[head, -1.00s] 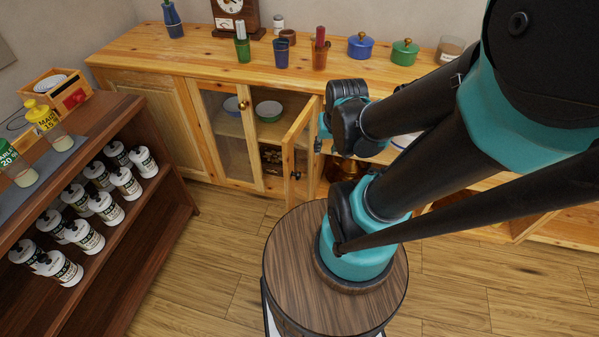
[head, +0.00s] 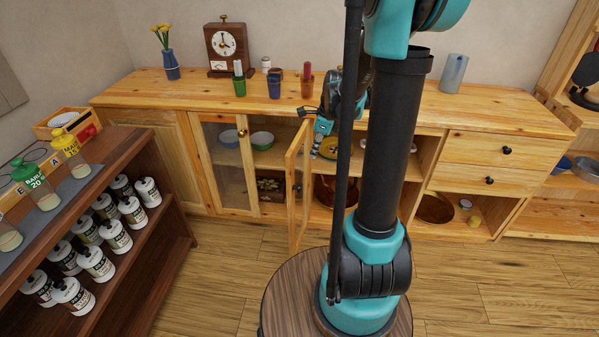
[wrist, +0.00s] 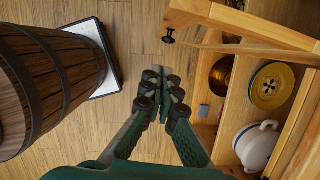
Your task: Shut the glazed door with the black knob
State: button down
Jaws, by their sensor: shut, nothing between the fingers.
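The glazed door with the black knob (head: 291,200) stands open, swung out from the cabinet front and seen nearly edge-on in the head view. In the wrist view the door (wrist: 250,27) crosses the top right, with its black knob (wrist: 168,38) at its free end. My gripper (wrist: 162,72) is shut and empty in the wrist view. Its fingertips are apart from the door, below the knob in the picture.
The neighbouring glazed door with a brass knob (head: 241,133) is shut. The open compartment holds a yellow plate (wrist: 272,86), a white pot (wrist: 256,146) and a copper-coloured vessel (wrist: 221,75). A barrel (wrist: 45,85) stands left in the wrist view. A bottle shelf (head: 150,235) stands left; floor between is clear.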

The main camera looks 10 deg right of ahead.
jog(key=w+a+f, duration=0.2)
jog(key=a+f, duration=0.3)
jog(key=f, duration=0.4)
jog(key=shift+w+a+f, duration=0.3)
jog(key=shift+w+a, duration=0.05)
jog(key=shift+w, duration=0.05)
jog(key=shift+a, duration=0.15)
